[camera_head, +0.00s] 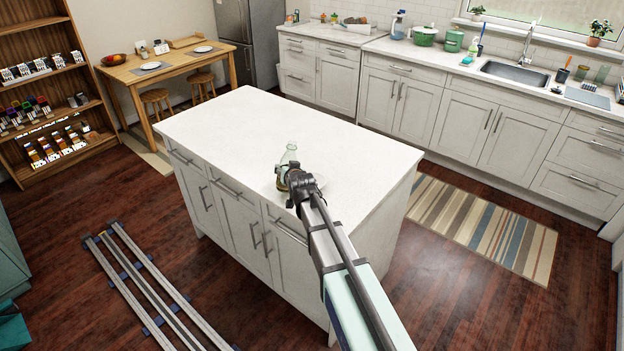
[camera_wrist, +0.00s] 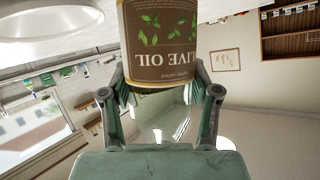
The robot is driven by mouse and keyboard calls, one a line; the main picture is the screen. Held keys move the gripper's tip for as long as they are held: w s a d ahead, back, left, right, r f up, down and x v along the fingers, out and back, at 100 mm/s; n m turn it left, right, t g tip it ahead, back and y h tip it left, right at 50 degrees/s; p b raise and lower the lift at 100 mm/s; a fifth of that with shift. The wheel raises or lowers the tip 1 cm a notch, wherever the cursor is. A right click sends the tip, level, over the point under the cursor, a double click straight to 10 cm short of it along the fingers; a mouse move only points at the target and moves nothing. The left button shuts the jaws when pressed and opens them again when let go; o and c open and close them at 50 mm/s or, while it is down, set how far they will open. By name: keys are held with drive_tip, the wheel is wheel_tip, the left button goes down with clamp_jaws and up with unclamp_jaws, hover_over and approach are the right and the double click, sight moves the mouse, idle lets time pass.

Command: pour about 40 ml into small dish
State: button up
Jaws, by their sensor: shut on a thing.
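My gripper (camera_head: 295,180) is shut on a clear green olive oil bottle (camera_head: 290,154) above or on the island's near part. The bottle looks roughly upright in the body camera view. In the wrist view, my gripper's fingers (camera_wrist: 160,95) lie on either side of the bottle, whose brown label (camera_wrist: 165,45) reads upside down. A white round small dish (camera_head: 320,182) is just right of my gripper on the counter, partly hidden by it. The dish also shows at the wrist view's top left (camera_wrist: 48,20). Its inside is hidden. I cannot tell whether the bottle touches the counter.
The white island top (camera_head: 260,120) is otherwise clear, with wide free room behind and left of my gripper. Its near edge runs below my arm. A sink counter (camera_head: 450,60), a table (camera_head: 160,68) and a wooden shelf (camera_head: 40,85) stand well away.

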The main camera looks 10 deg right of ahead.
drive_tip(key=shift+d+f+m+y+b, duration=0.15)
drive_tip(key=shift+m+y+b, duration=0.8)
drive_tip(key=shift+b, duration=0.7)
drive_tip(key=shift+d+f+m+y+b, duration=0.15)
drive_tip(key=shift+m+y+b, duration=0.1)
drive_tip(key=shift+m+b, duration=0.55)
drive_tip(key=shift+b, duration=0.45)
drive_tip(key=shift+s+a+f+m+y+b, duration=0.1)
drive_tip(key=shift+a+f+m+y+b, duration=0.2)
drive_tip(key=shift+m+y+b, duration=0.2)
drive_tip(key=shift+a+f+m+y+b, duration=0.2)
drive_tip(key=shift+a+m+y+b, duration=0.2)
drive_tip(key=shift+m+b, duration=0.15)
drive_tip(key=shift+a+f+m+y+b, duration=0.3)
drive_tip(key=shift+f+m+y+b, duration=0.15)
drive_tip(key=shift+m+b, duration=0.3)
drive_tip(key=shift+a+f+m+y+b, duration=0.15)
drive_tip(key=shift+f+m+y+b, duration=0.2)
drive_tip(key=shift+f+m+b, duration=0.3)
drive_tip(key=shift+f+b, duration=0.2)
drive_tip(key=shift+b, duration=0.85)
drive_tip(key=shift+f+m+t+y+b, duration=0.15)
drive_tip(key=shift+m+t+y+b, duration=0.25)
drive_tip(key=shift+b, duration=0.55)
